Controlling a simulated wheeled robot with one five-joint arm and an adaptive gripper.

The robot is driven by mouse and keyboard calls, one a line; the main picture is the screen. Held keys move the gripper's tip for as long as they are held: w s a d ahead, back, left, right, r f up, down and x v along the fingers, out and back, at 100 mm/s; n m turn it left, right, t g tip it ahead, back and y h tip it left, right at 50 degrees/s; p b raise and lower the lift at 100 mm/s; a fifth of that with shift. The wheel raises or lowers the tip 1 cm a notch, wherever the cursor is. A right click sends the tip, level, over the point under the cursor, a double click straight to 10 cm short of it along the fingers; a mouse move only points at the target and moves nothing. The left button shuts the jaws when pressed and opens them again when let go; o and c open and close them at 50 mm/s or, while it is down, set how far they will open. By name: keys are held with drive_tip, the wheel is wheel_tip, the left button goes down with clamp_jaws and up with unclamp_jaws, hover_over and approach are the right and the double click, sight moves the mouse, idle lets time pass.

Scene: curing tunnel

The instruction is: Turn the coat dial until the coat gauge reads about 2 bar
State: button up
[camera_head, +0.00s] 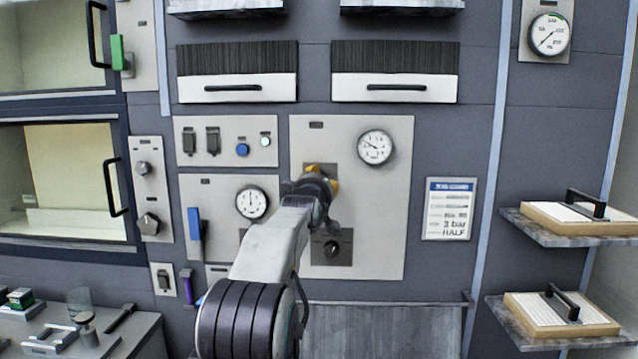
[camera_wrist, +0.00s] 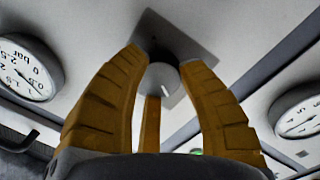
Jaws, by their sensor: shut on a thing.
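My gripper (camera_head: 322,180), with yellow fingers, is at the upper dial of the large light panel (camera_head: 390,230). In the wrist view my gripper (camera_wrist: 163,95) is closed around a round grey dial (camera_wrist: 163,76) on a dark square plate. A white gauge (camera_head: 376,147) sits up and right of it on the same panel; its needle points up-left. A gauge marked in bar (camera_wrist: 28,70) shows at the left of the wrist view, tilted, its reading unclear. Panel labels are too small to read, so I cannot confirm which is the coat gauge.
A lower black dial (camera_head: 331,247) sits below my gripper. Another gauge (camera_head: 252,202) and a blue lever (camera_head: 195,224) are to the left. A notice (camera_head: 448,208) shows "3 bar" and "HALF". Shelves with handled boards (camera_head: 530,218) stick out at right.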

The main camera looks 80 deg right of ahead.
drive_tip(key=shift+m, duration=0.3)
drive_tip(key=m, duration=0.6)
drive_tip(key=shift+r+m+y+b, duration=0.15)
drive_tip(key=shift+m+y+b, duration=0.15)
drive_tip(key=shift+m, duration=0.1)
idle(0.5)
drive_tip(key=o, duration=1.2)
drive_tip(key=shift+w, duration=0.1)
drive_tip(key=shift+a+r, duration=0.15)
drive_tip(key=shift+a, duration=2.85)
drive_tip(key=shift+a+r, duration=0.1)
drive_tip(key=shift+a, duration=2.85)
